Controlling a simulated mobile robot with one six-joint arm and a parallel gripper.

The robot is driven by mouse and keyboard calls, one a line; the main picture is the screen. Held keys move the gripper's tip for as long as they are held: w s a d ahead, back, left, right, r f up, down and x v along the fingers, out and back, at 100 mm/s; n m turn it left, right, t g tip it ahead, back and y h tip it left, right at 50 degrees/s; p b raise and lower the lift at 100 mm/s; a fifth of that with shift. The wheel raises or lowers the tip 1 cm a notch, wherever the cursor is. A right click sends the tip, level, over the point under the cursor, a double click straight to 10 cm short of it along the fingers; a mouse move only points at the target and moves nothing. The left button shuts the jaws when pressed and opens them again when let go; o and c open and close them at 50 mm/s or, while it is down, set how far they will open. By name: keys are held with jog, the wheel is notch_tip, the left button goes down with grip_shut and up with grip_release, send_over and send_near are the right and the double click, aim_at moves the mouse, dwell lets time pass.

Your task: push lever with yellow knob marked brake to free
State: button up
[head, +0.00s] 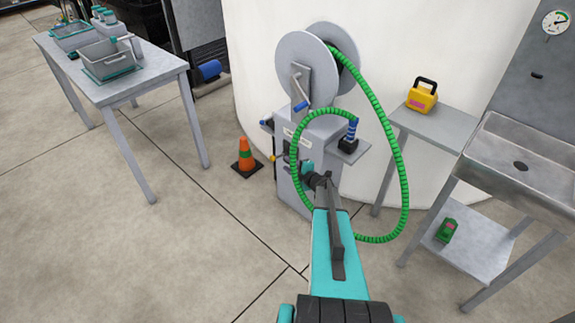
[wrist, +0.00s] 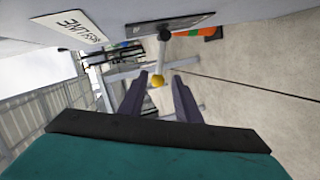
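The lever's yellow knob (wrist: 158,82) shows in the wrist view at the end of a thin grey rod. The rod comes from a dark plate (wrist: 182,22) on the grey reel stand. My gripper (wrist: 160,77) is open, with its two dark fingers either side of the knob in the picture. I cannot tell whether either finger touches it. In the head view, my arm reaches to the grey reel stand (head: 319,130) and hides much of its front. The lever's markings are not readable.
A green hose (head: 397,165) loops from the reel around my arm. An orange cone (head: 245,153) stands on the floor left of the stand. A table with trays (head: 150,73) is at left. A sink (head: 535,160) and a side table with a yellow case (head: 422,97) are at right.

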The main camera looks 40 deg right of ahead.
jog(key=shift+a, duration=0.1)
grip_shut()
jog(key=s+a+f+m+g+h, duration=0.2)
jog(key=s+a+f+m+g, duration=0.4)
jog(key=a, duration=0.5)
jog(key=s+a+f+m+g+h, duration=0.2)
jog(key=s+a+f+m+g, duration=0.25)
jog(key=s+a+f, duration=0.5)
jog(key=s+a+r+m+g+y, duration=0.1)
jog(key=s+a+m+g+y, duration=0.2)
jog(key=s+a+g, duration=0.6)
jog(key=s+a+y, duration=0.1)
jog(key=s+a, duration=1.3)
jog(key=s, duration=0.3)
jog(key=shift+s+a+r+m+g+y, duration=0.2)
jog(key=shift+s+a+m+g+y, duration=0.05)
jog(key=shift+s+m+g+y, duration=0.1)
jog(key=shift+a, duration=0.1)
